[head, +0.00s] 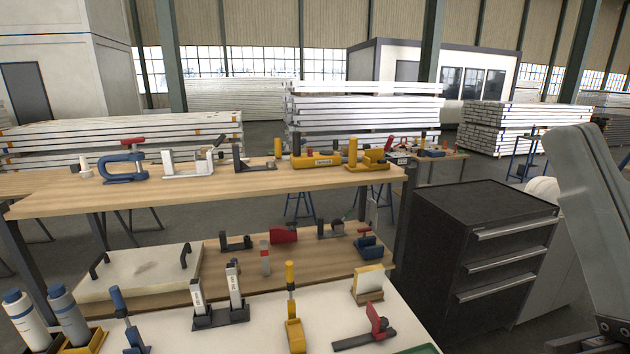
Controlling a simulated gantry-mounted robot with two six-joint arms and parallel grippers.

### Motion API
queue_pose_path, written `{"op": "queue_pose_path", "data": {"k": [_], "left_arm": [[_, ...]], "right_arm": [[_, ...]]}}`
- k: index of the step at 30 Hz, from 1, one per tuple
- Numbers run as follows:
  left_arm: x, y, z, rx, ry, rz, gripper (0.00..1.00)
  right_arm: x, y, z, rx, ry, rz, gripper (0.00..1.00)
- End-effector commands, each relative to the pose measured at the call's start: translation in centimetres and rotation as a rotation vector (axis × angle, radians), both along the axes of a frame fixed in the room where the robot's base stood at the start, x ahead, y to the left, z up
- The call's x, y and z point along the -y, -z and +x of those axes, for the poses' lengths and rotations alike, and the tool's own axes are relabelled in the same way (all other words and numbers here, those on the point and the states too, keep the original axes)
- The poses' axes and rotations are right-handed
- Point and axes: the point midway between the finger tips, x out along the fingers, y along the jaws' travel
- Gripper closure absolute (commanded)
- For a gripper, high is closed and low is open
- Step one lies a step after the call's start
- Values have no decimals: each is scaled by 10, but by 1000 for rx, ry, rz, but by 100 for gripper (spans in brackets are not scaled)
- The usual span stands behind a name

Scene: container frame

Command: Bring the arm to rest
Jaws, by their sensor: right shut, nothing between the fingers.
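My right arm comes in at the right edge as a broad grey link. The right gripper (602,342) shows only in part in the bottom right corner, cut off by the frame; it is shut and holds nothing. It is to the right of the black drawer cabinet and clear of the clamps and tools on the benches. My left arm and left gripper are not in view.
A wooden shelf (250,187) carries several clamps, among them a blue one (122,167) and a yellow one (316,161). A lower white table (260,338) holds more tools and bottles. A black drawer cabinet (440,240) stands beside my right arm.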

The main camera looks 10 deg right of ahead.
Motion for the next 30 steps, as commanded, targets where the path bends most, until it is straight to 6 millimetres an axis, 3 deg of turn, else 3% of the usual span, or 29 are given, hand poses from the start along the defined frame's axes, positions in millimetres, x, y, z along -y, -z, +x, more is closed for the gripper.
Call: {"op": "queue_pose_path", "data": {"k": [2,4,11,24,27,30], "left_arm": [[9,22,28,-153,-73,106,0],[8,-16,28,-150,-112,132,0],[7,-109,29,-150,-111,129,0],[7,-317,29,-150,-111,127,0],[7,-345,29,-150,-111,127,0],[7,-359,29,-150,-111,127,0]], "right_arm": [[4,14,17,-102,-119,126,100],[4,-24,16,-103,-168,164,100],[3,-117,16,-103,-166,160,100],[3,-325,17,-102,-166,159,100],[3,-353,17,-103,-167,158,100],[3,-367,17,-103,-167,158,100]]}}
